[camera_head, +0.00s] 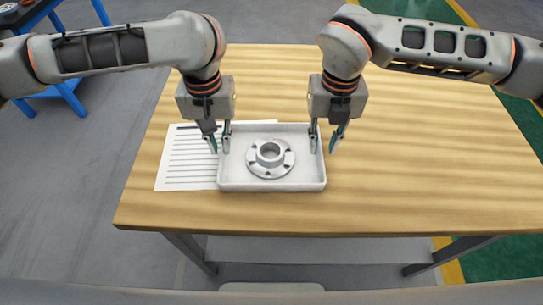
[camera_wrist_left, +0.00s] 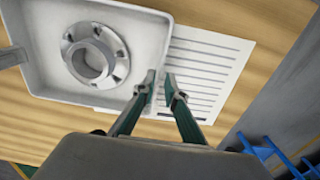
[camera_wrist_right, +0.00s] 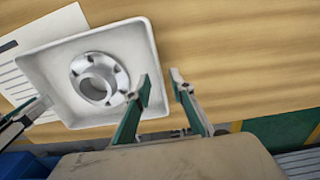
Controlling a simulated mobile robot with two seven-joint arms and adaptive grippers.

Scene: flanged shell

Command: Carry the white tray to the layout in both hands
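The white tray (camera_head: 315,185) lies on the wooden table, with a grey flanged shell (camera_head: 270,158) inside it. My left gripper (camera_head: 219,145) points down at the tray's left wall, its fingers parted, one on the inner side and one on the outer. In the left wrist view, the fingertips (camera_wrist_left: 160,79) show a narrow gap around the wall; contact is unclear. My right gripper (camera_head: 323,145) is at the right wall, fingers apart with one on each side. The right wrist view shows its fingertips (camera_wrist_right: 160,79) with a wider gap. The sheet with printed lines (camera_head: 185,160) is partly under the tray.
The wooden table (camera_head: 430,150) is bare to the right of the tray. Its front edge runs a little in front of the tray. A blue stand (camera_head: 60,95) is on the floor at the far left, away from the table.

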